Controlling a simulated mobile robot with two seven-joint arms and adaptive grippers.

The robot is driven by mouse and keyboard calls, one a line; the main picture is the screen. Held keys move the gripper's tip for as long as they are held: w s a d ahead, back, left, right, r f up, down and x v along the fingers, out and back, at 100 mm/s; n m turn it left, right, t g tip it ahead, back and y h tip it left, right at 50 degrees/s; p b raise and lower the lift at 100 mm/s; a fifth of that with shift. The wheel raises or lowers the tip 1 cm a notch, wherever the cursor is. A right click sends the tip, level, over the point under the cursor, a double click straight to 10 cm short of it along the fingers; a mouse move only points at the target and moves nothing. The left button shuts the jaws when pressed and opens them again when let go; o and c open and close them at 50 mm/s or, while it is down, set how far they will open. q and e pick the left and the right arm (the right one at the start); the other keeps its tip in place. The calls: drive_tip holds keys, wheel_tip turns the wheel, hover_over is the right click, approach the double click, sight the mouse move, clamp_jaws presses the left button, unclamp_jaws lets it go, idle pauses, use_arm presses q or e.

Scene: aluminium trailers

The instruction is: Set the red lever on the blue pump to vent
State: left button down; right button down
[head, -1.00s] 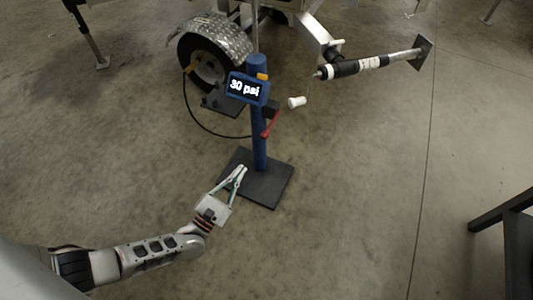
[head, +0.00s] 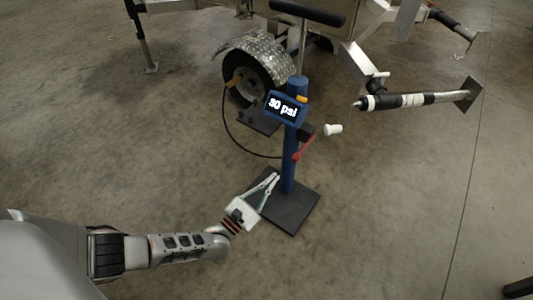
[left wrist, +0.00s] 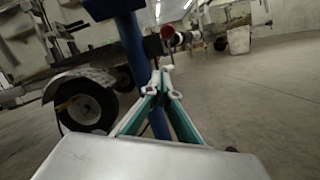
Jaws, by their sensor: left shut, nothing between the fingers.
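The blue pump (head: 290,150) stands upright on a dark square base plate (head: 290,212), with a display reading 30 psi (head: 285,108). Its red lever (head: 304,148) is on the right side of the post, slanting up to the right from a round red end. In the left wrist view the blue post (left wrist: 137,55) rises behind the fingers, and a red round end (left wrist: 167,33) shows just above the fingertips. My left gripper (head: 274,178) is shut and empty, left of the post and lower than the lever. My right gripper is out of view.
A trailer wheel (head: 248,85) under a diamond-plate fender stands behind the pump, joined to it by a black hose (head: 235,140). A trailer jack (head: 415,100) and a white cap-like piece (head: 334,129) are at the right. The floor in front is clear.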

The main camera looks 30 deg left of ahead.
use_arm(q)
drive_tip(key=w+d+r, duration=0.2)
drive_tip(key=w+r, duration=0.2)
drive_tip(key=shift+w+d+r, duration=0.25)
drive_tip(key=shift+w+r, duration=0.05)
drive_tip(key=shift+w, duration=0.1)
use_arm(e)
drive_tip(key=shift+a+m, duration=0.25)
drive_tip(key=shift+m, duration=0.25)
use_arm(q)
drive_tip(key=shift+r, duration=0.1)
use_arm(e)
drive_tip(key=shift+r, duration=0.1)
